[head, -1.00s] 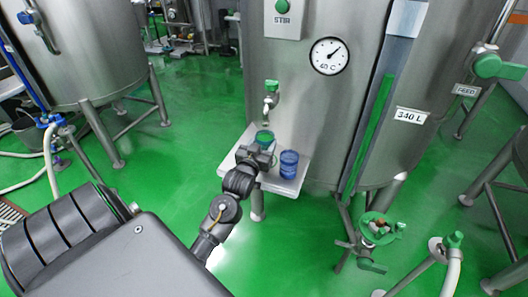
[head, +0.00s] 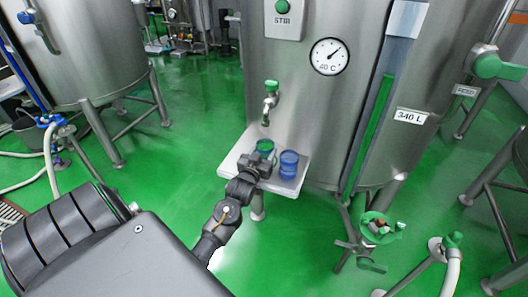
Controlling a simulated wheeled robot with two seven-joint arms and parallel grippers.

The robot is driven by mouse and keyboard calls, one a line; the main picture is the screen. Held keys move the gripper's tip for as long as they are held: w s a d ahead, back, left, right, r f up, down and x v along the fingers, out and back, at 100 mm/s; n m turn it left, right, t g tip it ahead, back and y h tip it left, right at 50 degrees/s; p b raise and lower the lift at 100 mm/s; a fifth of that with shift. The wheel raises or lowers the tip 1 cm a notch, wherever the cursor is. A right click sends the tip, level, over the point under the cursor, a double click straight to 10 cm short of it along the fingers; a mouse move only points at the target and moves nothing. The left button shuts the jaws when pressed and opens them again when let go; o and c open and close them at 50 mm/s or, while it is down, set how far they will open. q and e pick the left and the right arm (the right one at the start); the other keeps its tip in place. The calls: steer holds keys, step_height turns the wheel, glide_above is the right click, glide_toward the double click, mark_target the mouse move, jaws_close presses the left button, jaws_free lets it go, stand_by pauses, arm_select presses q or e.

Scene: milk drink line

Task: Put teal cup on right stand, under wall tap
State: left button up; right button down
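I cannot tell whether the cup's base touches the stand. The tap's spout end (head: 265,121) is a little above the cup's rim, apart from it. My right gripper is not in view.
A blue cup (head: 289,163) stands close to the right of my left gripper on the same stand. The steel tank (head: 320,130) with a dial (head: 329,56) rises behind. A green-topped valve (head: 378,229) is at lower right. The floor left of the stand is clear.

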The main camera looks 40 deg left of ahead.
arm_select(q)
steer(key=o, duration=0.4)
steer(key=shift+o, duration=0.2)
steer(key=shift+r, duration=0.25)
steer(key=v, duration=1.2)
steer(key=shift+b, duration=0.45)
steer(key=shift+o, duration=0.6)
steer(key=shift+w+r, duration=0.1)
steer(key=shift+r, duration=0.05)
steer(key=w+r+p, duration=0.3)
steer(key=r+p, duration=0.1)
steer(key=r, duration=0.2)
steer(key=f+g, duration=0.1)
steer(key=w+a+f+g, duration=0.1)
steer(key=a+f+h, duration=0.1)
steer(key=shift+w+f+g, duration=0.4)
steer(key=shift+s+f, duration=0.15)
steer(key=shift+f, duration=0.15)
steer(key=shift+p+x, duration=0.3)
steer(key=shift+x, duration=2.5)
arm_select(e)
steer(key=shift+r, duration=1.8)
